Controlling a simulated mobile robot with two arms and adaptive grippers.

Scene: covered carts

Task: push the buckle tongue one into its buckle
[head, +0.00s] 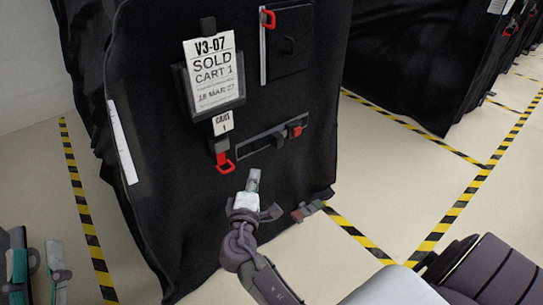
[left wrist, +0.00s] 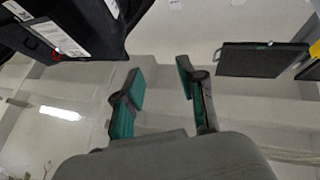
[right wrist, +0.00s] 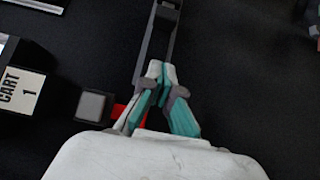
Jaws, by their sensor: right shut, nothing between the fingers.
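On the front of the black covered cart, a red loop (head: 225,165) hangs below a grey block under the small CART 1 tag. A dark slotted strip (head: 255,145) runs to its right, with a small grey block (head: 278,140) in it and a red piece (head: 296,131) at its right end. Which piece is the tongue and which the buckle, I cannot tell for sure. My right gripper (head: 254,180) is shut and empty, in front of the cart below the strip. In the right wrist view its fingers (right wrist: 160,82) partly hide the red loop (right wrist: 128,113). My left gripper (head: 37,262) is open and empty.
A SOLD CART 1 sign (head: 213,72) hangs above the tag. A red handle (head: 268,18) is on the upper panel. Another covered cart (head: 410,70) stands at the right. Yellow-black floor tape (head: 85,200) borders the cart; the floor at left is clear.

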